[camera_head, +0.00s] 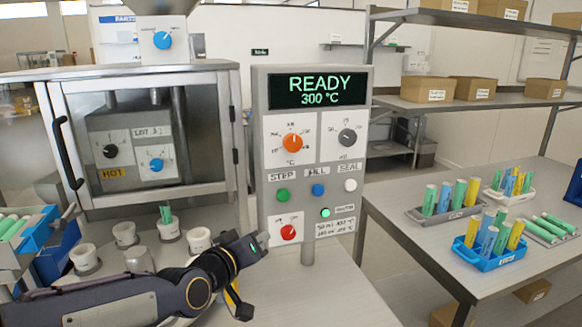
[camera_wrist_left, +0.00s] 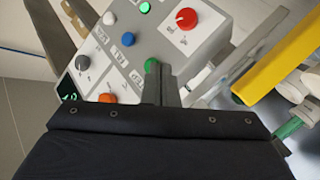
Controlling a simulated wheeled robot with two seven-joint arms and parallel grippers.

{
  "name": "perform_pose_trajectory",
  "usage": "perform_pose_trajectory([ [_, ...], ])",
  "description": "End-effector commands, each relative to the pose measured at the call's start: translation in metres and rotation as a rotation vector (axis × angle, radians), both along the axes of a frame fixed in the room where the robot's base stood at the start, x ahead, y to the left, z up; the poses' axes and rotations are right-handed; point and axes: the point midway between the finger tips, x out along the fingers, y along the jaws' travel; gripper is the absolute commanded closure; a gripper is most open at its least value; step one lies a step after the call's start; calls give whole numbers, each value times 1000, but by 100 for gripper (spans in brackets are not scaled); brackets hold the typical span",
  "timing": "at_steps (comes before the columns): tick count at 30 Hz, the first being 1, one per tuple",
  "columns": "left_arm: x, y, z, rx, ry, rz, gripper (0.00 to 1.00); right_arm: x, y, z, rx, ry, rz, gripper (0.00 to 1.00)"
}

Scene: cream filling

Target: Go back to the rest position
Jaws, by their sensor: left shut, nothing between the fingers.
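My left gripper (camera_head: 262,240) is in front of the lower left part of the grey control panel (camera_head: 262,150), left of the red knob (camera_head: 288,232). Its fingers are shut with nothing between them. In the left wrist view the closed fingers (camera_wrist_left: 160,82) point at the panel face, close to the green button (camera_wrist_left: 151,65); I cannot tell whether they touch it. The panel display (camera_head: 318,91) reads READY 300 °C. The green STEP button (camera_head: 282,195) shows uncovered in the head view. My right gripper is not in view.
A glass-fronted cabinet (camera_head: 140,75) stands behind. White cups (camera_head: 85,258) stand around my left arm, one holding a green tube (camera_head: 166,215). A blue rack (camera_head: 488,260) with coloured tubes is on the right table (camera_head: 425,235). A yellow bar (camera_wrist_left: 270,62) shows beside the gripper.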

Motion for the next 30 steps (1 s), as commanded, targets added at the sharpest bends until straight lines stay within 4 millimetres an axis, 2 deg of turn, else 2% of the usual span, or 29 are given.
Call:
perform_pose_trajectory([
  [1,-25,27,-5,75,50,16,100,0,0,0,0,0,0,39],
  [3,-61,57,-21,167,143,25,100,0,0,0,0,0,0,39],
  [5,-95,81,-37,231,229,31,100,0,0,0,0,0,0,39],
  [7,-138,105,-56,286,331,30,100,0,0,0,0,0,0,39],
  [9,-180,121,-76,320,427,20,100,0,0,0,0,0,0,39],
  [12,-234,134,-100,340,546,-7,100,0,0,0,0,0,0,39],
  [15,-273,137,-118,343,626,-40,100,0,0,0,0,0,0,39],
  [18,-295,136,-129,342,673,-65,100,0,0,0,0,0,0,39],
  [21,-304,136,-132,340,692,-77,100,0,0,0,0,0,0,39],
  [30,-304,136,-133,341,693,-79,100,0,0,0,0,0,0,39],
])
